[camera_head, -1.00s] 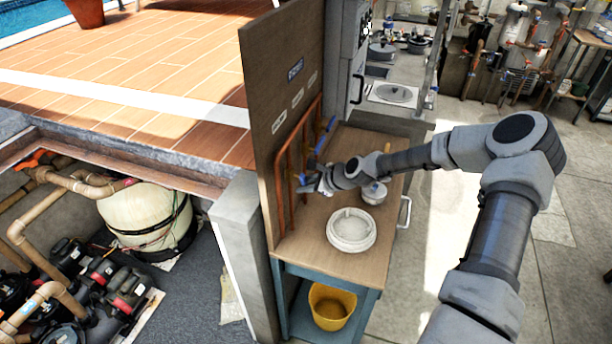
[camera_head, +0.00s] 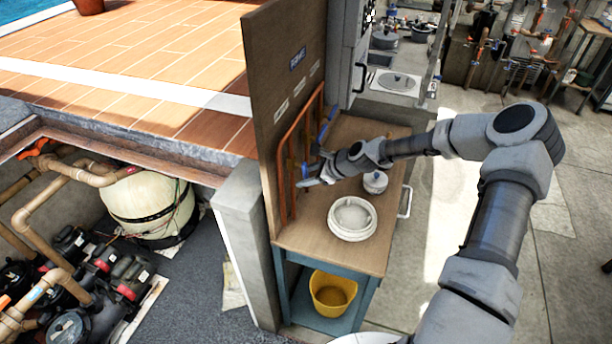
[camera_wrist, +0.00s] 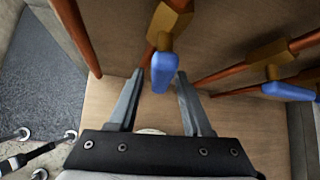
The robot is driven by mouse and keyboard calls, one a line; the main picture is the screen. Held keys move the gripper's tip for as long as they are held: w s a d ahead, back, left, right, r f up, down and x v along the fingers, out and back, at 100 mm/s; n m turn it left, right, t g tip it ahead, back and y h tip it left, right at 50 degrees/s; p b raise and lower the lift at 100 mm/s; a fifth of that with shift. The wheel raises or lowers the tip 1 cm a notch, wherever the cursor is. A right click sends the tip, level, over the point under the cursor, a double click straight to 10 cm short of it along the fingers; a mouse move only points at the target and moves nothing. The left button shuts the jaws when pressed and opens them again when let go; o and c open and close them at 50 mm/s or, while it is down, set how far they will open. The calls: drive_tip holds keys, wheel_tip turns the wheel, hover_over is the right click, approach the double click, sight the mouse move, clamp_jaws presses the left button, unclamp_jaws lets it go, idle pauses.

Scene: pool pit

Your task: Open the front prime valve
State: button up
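The valves sit on copper pipes (camera_head: 284,160) along the wooden back panel above the workbench. In the wrist view a brass valve body (camera_wrist: 172,20) with a blue handle (camera_wrist: 163,72) stands just ahead of my gripper (camera_wrist: 157,80). The gripper's two fingers are apart, one on each side of the blue handle's lower end. I cannot tell whether either finger touches it. A second valve, with a blue handle (camera_wrist: 290,91), is to the right, outside the fingers. In the head view my gripper (camera_head: 310,176) is close to the pipes, and the near valve is mostly hidden.
On the wooden workbench (camera_head: 310,240) stand a white round dish (camera_head: 352,218) and a small lidded pot (camera_head: 375,182) below my arm. A yellow bucket (camera_head: 332,293) is on the lower shelf. The equipment pit with a tank (camera_head: 150,205) lies to the left.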

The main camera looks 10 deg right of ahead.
drive_tip(key=shift+r, duration=0.1)
drive_tip(key=b+v, duration=0.1)
drive_tip(key=v, duration=1.6)
drive_tip(key=shift+r, duration=0.15)
